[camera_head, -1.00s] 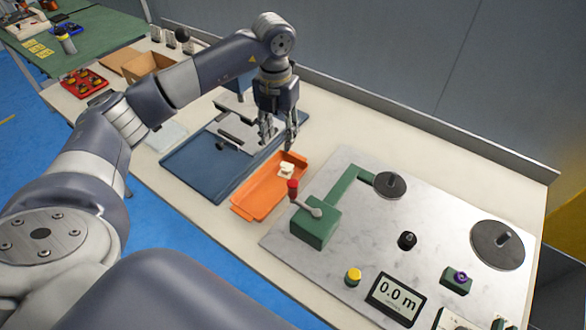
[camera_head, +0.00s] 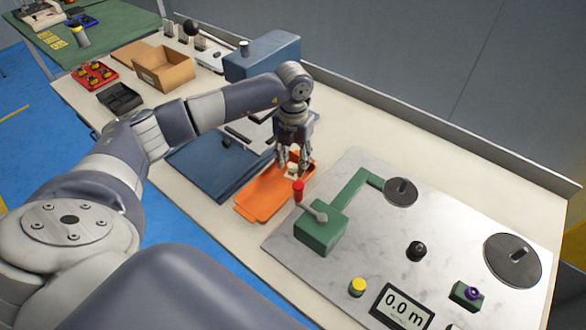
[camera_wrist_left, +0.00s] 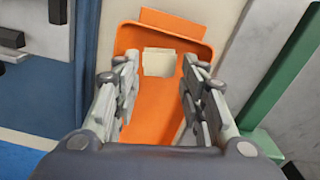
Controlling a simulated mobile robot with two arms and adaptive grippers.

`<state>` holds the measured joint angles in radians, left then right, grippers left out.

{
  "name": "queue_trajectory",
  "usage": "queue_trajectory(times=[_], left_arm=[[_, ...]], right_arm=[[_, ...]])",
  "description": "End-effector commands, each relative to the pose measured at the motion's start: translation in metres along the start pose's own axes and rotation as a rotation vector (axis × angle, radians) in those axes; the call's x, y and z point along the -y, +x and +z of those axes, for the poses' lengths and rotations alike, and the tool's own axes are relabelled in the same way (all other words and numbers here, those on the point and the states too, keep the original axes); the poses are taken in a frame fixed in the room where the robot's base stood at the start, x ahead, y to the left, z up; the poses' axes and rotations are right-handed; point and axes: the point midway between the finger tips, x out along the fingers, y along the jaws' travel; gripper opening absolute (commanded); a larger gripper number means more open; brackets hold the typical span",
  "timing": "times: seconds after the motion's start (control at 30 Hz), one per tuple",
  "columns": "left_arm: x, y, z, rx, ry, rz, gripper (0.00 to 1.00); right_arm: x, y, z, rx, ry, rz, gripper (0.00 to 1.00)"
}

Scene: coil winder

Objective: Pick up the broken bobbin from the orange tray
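The orange tray (camera_head: 262,201) lies on the bench between the blue mat and the marble plate. The broken bobbin (camera_head: 292,169), a small cream piece, sits in the far half of the tray; in the left wrist view the bobbin (camera_wrist_left: 158,62) shows as a pale block. My left gripper (camera_head: 293,170) points down over the bobbin. In the left wrist view the left gripper (camera_wrist_left: 158,80) is open, with one finger on each side of the bobbin and a gap to each. The bobbin's far side is hard to see. My right gripper is not in view.
The green winder block with a red-knobbed crank (camera_head: 319,228) stands close right of the tray on the marble plate (camera_head: 385,235). The blue mat (camera_head: 205,165) lies left. A cardboard box (camera_head: 163,70) and a blue machine (camera_head: 262,58) stand farther back.

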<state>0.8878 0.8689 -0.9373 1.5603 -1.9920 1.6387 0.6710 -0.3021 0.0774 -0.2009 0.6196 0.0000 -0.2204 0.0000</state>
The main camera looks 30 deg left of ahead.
Motion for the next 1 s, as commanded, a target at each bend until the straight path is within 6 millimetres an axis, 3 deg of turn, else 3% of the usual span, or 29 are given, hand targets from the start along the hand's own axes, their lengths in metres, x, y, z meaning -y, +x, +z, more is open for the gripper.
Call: queue_trajectory(times=[0.27, 0.43, 0.57, 1.0], left_arm=[[0.001, 0.026, 0.001, 0.001, 0.001, -0.001, 0.39], [0.001, 0.026, 0.001, 0.001, 0.001, -0.001, 0.39], [0.001, 0.026, 0.001, 0.001, 0.001, -0.001, 0.22], [0.001, 0.017, 0.002, 0.004, 0.000, -0.001, 0.22]], right_arm=[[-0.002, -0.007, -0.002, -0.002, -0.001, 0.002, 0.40], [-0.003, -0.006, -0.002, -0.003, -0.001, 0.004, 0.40], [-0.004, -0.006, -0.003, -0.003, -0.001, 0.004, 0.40], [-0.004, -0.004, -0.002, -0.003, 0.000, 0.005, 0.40]])
